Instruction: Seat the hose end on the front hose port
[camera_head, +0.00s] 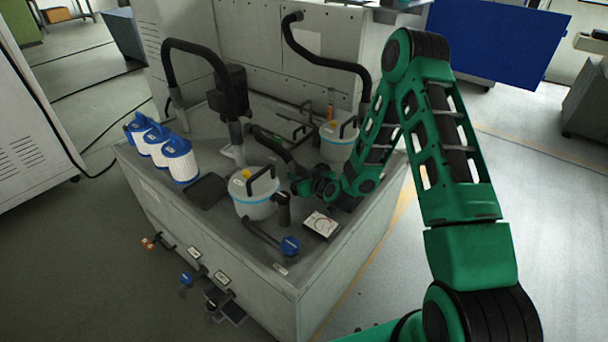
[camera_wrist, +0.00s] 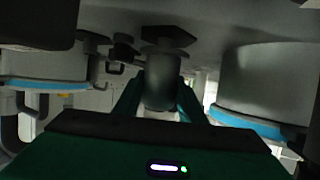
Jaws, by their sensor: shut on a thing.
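My gripper (camera_head: 246,129) reaches left across the tank top, between the two round canisters. It is shut on the grey hose end (camera_head: 236,134) of the black hose (camera_head: 200,52). In the wrist view the gripper (camera_wrist: 160,100) has a green finger on each side of the grey hose end (camera_wrist: 160,85). In the wrist view a collar and dark plate (camera_wrist: 168,36) line up with the hose end. I cannot tell if they touch.
The front canister (camera_head: 254,208) and rear canister (camera_head: 338,150) flank my gripper. Several blue-topped filters (camera_head: 180,163) stand at the left edge. A second black hose (camera_head: 320,60) arches behind. A gauge box (camera_head: 321,225) and a blue knob (camera_head: 290,246) are near the front corner.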

